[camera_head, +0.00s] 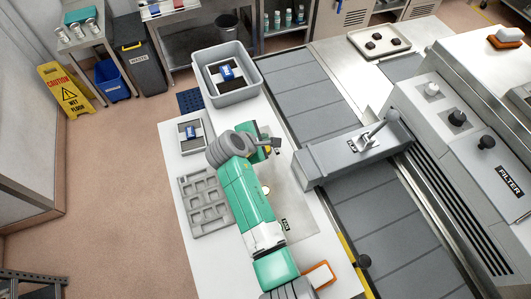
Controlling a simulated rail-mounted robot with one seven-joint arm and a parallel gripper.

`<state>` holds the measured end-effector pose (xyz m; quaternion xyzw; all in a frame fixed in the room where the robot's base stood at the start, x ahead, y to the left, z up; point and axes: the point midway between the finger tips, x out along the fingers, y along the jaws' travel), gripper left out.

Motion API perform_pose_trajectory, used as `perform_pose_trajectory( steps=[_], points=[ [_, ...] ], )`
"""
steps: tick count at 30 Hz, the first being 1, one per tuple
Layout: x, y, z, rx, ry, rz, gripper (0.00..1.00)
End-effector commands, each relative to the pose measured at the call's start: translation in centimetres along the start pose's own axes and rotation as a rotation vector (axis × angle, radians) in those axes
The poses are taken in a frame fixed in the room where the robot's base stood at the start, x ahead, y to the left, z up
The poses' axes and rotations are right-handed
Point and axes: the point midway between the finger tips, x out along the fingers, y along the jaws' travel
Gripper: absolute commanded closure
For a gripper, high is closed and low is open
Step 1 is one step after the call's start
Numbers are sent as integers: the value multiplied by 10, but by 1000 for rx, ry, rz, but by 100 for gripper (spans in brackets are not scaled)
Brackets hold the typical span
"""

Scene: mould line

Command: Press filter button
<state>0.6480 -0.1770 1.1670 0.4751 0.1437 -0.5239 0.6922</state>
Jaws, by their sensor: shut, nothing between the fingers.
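A grey machine panel stands at the right, with a black FILTER label (509,181) on its sloped face. A black round button (487,142) sits on the panel just above and left of that label. Another black button (457,118) and a white button (432,89) sit further up the same panel. My gripper (275,147) is shut and empty above the white table, partly hidden by my green arm. It is far to the left of the panel, with the conveyor between them, and touches no button.
A grey lever housing (350,155) with a raised handle spans the segmented conveyor (318,88) between my gripper and the panel. A grey bin (254,83), a moulded tray (190,213) and an orange-edged block (319,274) are on the white table.

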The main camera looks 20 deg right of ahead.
Motion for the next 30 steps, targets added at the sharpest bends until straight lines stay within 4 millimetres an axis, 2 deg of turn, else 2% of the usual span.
perform_pose_trajectory(
  steps=[1, 6, 30],
  points=[
    [10, -7, -7, 0, 0, 0, 100],
    [21, -15, -15, 0, 0, 0, 100],
    [22, -16, -16, 0, 0, 0, 100]
  ],
)
